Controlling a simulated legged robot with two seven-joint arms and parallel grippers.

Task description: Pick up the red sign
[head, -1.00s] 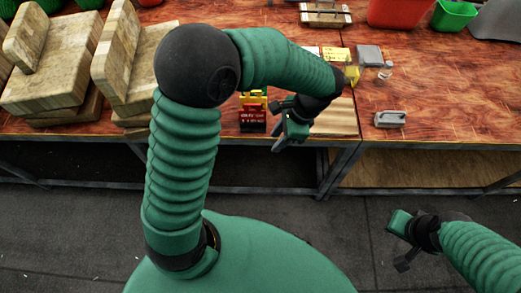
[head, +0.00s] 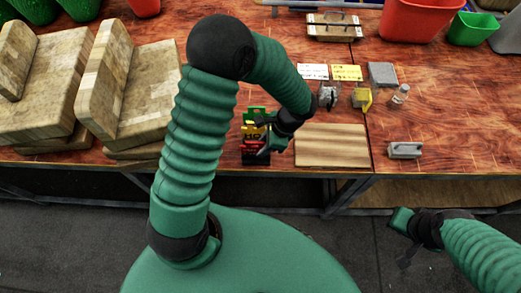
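The red sign (head: 249,149) stands in a small stack of signs near the table's front edge, with a yellow sign (head: 252,131) and a green one (head: 256,112) behind and above it. A dark base shows under them. My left gripper (head: 264,140) reaches in from the right. Its fingers look apart and overlap the right side of the signs, hiding part of the red one. I cannot tell whether they touch it. My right gripper (head: 402,240) is open and empty, low at the right, in front of the table.
A wooden board (head: 331,146) lies just right of the signs. Thick wooden blocks (head: 125,85) stand at the left. Behind the board are cards, a small bottle (head: 401,94) and a grey block (head: 382,74). A metal block (head: 404,150) lies at the right.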

